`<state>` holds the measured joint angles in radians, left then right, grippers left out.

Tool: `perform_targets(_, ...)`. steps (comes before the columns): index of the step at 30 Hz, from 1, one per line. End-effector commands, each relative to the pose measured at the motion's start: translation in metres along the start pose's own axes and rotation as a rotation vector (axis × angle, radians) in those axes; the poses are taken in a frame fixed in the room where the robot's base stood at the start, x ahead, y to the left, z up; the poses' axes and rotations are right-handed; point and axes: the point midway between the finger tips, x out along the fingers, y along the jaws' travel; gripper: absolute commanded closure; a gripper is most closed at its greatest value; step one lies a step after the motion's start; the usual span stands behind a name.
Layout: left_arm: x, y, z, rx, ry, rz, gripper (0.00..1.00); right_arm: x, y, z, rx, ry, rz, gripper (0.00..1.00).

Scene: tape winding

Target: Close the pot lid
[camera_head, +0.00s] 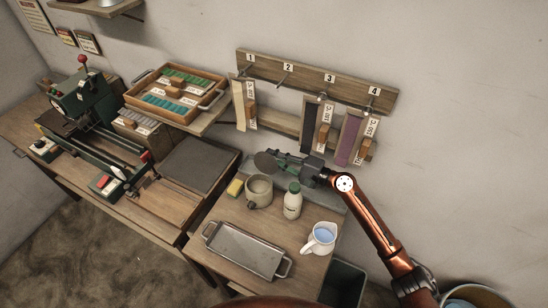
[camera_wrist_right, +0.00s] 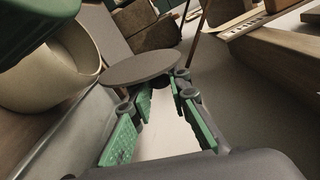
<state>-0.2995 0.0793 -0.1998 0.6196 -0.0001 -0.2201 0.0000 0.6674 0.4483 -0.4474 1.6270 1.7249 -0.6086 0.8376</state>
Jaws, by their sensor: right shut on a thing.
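The grey round lid (camera_head: 266,163) is held by its edge or knob at the tips of my right gripper (camera_head: 282,160); the exact grip point is hidden. The lid is apart from the pot, above and just behind it in the head view. The pale pot (camera_head: 260,193) stands open on the small table. In the right wrist view the lid (camera_wrist_right: 140,68) lies beyond the green-padded fingers (camera_wrist_right: 160,88), and the pot (camera_wrist_right: 62,75) is at the upper left, its rim near the lid's left edge. My left gripper is not in view.
A white bottle with a green cap (camera_head: 292,203) stands close right of the pot. A yellow sponge (camera_head: 235,187) lies on its left. A metal tray (camera_head: 243,250) and a jug of blue liquid (camera_head: 320,238) are in front. A peg rack (camera_head: 315,80) hangs on the wall behind.

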Motion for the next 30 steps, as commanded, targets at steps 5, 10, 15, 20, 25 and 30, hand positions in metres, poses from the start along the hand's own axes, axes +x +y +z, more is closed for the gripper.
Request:
perform_targets(5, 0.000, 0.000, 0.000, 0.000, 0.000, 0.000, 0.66, 0.000, 0.001, 0.000, 0.001, 0.000, 0.001, 1.00)
perform_targets(10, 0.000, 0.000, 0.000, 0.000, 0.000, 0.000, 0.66, 0.000, 0.001, 0.000, 0.001, 0.000, 0.002, 1.00)
perform_targets(15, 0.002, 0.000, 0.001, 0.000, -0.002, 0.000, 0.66, 0.000, 0.002, 0.003, -0.041, -0.002, 0.001, 1.00)
perform_targets(20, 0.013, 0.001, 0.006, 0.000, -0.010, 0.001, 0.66, 0.000, 0.001, 0.019, -0.267, -0.003, 0.000, 1.00)
perform_targets(25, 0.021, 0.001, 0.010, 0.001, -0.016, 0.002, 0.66, 0.000, 0.001, 0.032, -0.465, -0.002, 0.003, 1.00)
perform_targets(30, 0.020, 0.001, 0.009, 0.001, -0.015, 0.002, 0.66, 0.000, -0.002, 0.034, -0.499, -0.001, 0.004, 1.00)
